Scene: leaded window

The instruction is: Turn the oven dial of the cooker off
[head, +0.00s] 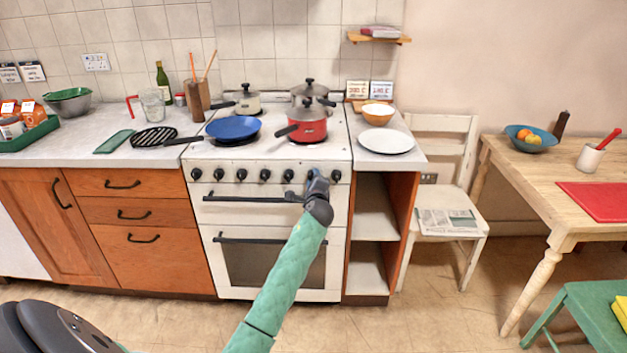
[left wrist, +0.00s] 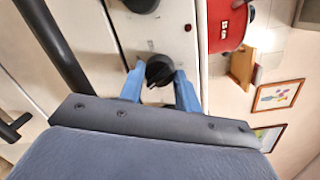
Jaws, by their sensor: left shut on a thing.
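The white cooker (head: 270,215) stands in the middle of the head view, with a row of black dials along its front panel. My left gripper (head: 316,176) is at the right part of this row and hides the dial it holds there. In the left wrist view, the blue fingers of my left gripper (left wrist: 160,80) are shut on a black dial (left wrist: 159,71), one on each side of it. Another dial (head: 336,176) shows to the right of the gripper. I cannot read any marking that tells the dial's setting. My right gripper is not in view.
A red pot (head: 307,126) and a blue pan (head: 233,128) sit on the hob, with handles pointing left. A black bar handle (head: 245,198) runs across the upper oven door, just below the dials. A white plate (head: 386,141) lies on the right worktop. The floor before the cooker is clear.

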